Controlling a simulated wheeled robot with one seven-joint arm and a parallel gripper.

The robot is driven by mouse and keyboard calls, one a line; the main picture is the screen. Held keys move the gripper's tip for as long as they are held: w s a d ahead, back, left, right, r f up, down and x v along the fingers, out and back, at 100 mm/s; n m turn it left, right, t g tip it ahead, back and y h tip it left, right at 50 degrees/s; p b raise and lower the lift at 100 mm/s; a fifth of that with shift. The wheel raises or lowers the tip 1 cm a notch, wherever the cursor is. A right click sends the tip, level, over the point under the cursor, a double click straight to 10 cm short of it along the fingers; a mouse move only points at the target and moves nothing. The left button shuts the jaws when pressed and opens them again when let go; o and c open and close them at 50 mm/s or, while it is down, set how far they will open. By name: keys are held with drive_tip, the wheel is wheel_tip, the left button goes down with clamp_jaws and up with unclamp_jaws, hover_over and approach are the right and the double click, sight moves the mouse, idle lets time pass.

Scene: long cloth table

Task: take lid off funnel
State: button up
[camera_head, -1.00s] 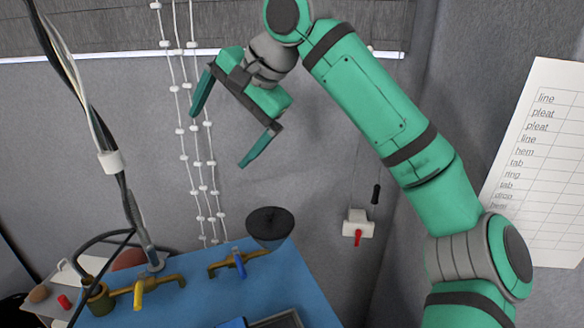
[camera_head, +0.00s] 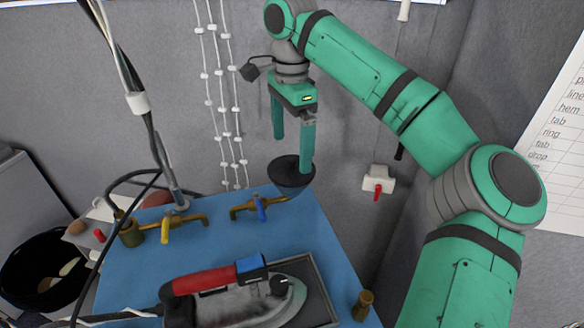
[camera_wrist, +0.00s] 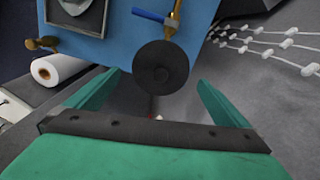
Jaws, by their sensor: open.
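The dark funnel (camera_head: 290,182) stands at the far edge of the blue table, beside the brass tap with the blue handle. Its round dark lid (camera_wrist: 161,55) fills the top in the wrist view, with a small round knob near its middle. My gripper (camera_head: 292,155) is open and points down over the funnel. One finger overlaps the funnel's top in the head view; I cannot tell whether it touches. In the wrist view, the fingers lie on either side of the lid's lower part, with nothing held between them.
An iron with a red handle (camera_head: 203,281) rests on the blue table (camera_head: 225,238). A brass tap with a yellow handle (camera_head: 170,230) is left of the funnel. Beaded cords (camera_head: 222,90) hang on the wall behind. A white wall box (camera_head: 379,180) is to the right.

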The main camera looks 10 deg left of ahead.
sight(292, 158)
wheel_tip(292, 158, down, 5)
drive_tip(key=shift+w+r, duration=0.1)
drive_tip(key=shift+c, duration=0.3)
drive_tip(key=c, duration=0.7)
drive_tip(key=shift+o, duration=0.2)
